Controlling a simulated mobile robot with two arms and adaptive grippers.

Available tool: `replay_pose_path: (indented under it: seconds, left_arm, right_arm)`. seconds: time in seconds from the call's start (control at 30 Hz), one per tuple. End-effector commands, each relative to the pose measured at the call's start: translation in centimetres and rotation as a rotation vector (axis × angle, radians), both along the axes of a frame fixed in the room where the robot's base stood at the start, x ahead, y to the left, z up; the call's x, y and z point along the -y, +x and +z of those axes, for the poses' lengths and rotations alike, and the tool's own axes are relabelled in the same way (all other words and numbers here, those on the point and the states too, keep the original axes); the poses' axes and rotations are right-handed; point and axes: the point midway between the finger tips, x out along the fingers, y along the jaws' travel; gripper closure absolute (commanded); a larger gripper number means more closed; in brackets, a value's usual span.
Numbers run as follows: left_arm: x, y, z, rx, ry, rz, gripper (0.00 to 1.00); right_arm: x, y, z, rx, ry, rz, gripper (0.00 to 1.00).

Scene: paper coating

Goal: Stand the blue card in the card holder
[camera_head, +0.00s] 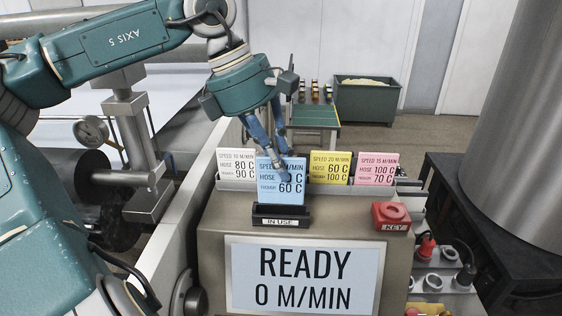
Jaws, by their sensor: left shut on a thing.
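The blue card (268,190) is upright over the black card holder (282,211), which is labelled "IN USE". The card's lower edge meets the holder's top in the picture; I cannot tell whether it is seated in the slot. My left gripper (279,165) reaches down from above and is shut on the blue card near its top right, hiding part of its print. My right gripper is not in view.
White (237,158), yellow (329,168) and pink (376,170) cards stand in a rack behind the holder. A red key block (391,213) is at right on the console. The display (302,275) reads "READY 0 M/MIN". A roller machine is at left.

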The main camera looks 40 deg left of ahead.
Motion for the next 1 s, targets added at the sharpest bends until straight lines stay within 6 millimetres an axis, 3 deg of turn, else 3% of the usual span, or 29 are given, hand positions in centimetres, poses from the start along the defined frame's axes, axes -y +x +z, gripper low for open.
replay_pose_path:
  seconds: [1.0]
  left_arm:
    - [0.0, 0.0, -2.5, 0.0, 0.0, 0.0, 1.0]
  right_arm:
    - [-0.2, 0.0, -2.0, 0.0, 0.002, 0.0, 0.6]
